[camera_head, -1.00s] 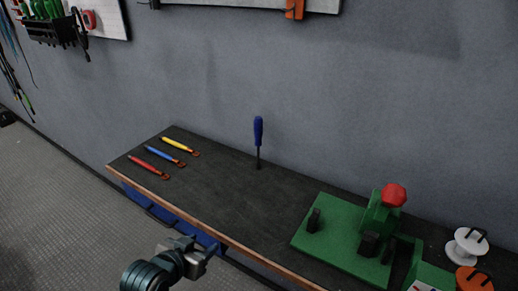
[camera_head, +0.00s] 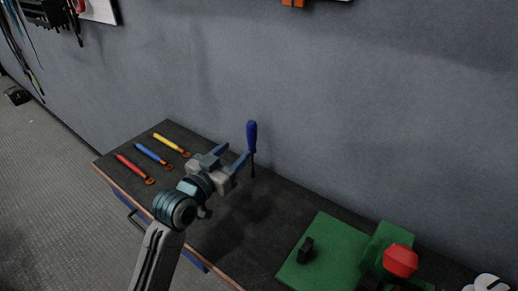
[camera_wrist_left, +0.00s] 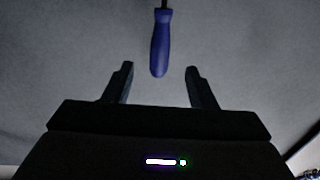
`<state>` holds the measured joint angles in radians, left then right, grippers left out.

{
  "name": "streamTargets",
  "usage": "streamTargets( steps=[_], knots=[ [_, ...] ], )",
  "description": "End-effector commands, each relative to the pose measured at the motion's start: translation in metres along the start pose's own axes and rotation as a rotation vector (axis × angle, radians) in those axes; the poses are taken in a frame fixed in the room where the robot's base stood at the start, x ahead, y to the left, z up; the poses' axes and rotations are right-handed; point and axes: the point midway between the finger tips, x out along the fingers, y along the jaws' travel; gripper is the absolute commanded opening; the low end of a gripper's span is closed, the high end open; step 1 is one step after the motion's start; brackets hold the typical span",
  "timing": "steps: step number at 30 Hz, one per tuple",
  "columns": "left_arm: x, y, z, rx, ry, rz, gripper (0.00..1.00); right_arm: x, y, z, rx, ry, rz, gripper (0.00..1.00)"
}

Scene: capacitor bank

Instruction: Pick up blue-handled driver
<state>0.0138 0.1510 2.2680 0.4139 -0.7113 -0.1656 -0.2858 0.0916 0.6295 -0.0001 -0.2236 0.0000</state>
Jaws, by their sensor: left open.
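The blue-handled driver (camera_head: 252,138) stands upright on the dark bench top, with its handle up and its dark shaft down. In the left wrist view its blue handle (camera_wrist_left: 161,45) shows upside down, ahead of the fingertips and roughly centred between them. My left gripper (camera_head: 231,156) is open and empty, close to the driver on its left side in the head view. It also shows in the left wrist view (camera_wrist_left: 158,72), with a finger on either side. The handle's end reaches about level with the fingertips. Contact is not visible. My right gripper is not in view.
Yellow (camera_head: 171,144), blue (camera_head: 153,155) and red (camera_head: 135,168) tools lie at the bench's left end. A green fixture (camera_head: 322,254) with a red knob (camera_head: 400,260) stands at the right. The grey wall (camera_head: 350,120) rises behind the bench.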

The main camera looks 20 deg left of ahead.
Motion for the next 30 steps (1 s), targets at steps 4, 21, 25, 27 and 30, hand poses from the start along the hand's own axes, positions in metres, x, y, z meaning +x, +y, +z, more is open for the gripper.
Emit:
streamTargets(
  steps=[4, 21, 25, 27, 30],
  knots=[
    [0.025, 0.001, -0.003, -0.006, 0.0, 0.001, 0.51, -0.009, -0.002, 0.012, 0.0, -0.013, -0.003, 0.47],
    [0.091, 0.0, -0.006, -0.004, -0.001, 0.0, 0.51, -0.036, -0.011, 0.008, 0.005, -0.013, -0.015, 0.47],
    [0.098, 0.0, -0.004, -0.002, -0.002, -0.001, 0.51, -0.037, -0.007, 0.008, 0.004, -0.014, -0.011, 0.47],
    [0.099, 0.0, -0.003, -0.002, -0.002, -0.001, 0.51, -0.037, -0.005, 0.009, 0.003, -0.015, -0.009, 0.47],
    [0.098, 0.0, -0.003, -0.002, -0.002, -0.001, 0.51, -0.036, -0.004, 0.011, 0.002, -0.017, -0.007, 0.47]
  ],
)
